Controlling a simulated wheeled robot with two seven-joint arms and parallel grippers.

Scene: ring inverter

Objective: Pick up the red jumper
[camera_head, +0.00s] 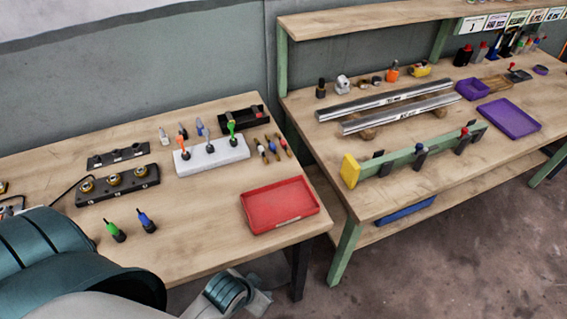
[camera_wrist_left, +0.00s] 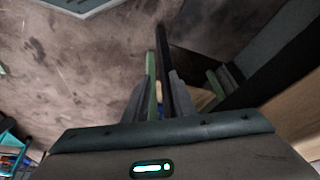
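I cannot tell for certain which thing is the red jumper. On the left workbench (camera_head: 210,262), several small thin pieces lie in a row beside the white block, and one red-ended piece (camera_head: 282,142) is among them. A black block (camera_head: 240,122) with a small red part lies behind them. My left gripper (camera_wrist_left: 161,78) shows in the left wrist view, with a gap between its fingers and nothing held. It points down past the bench toward the floor, away from the small pieces. My right gripper is not in view.
A red tray (camera_head: 277,222) lies at the bench's front right. The white block (camera_head: 222,157) holds upright coloured plugs. A black socket strip (camera_head: 118,184) and green and blue plugs stand left. The right bench (camera_head: 385,204) carries metal bars, a green beam (camera_head: 405,160) and purple trays.

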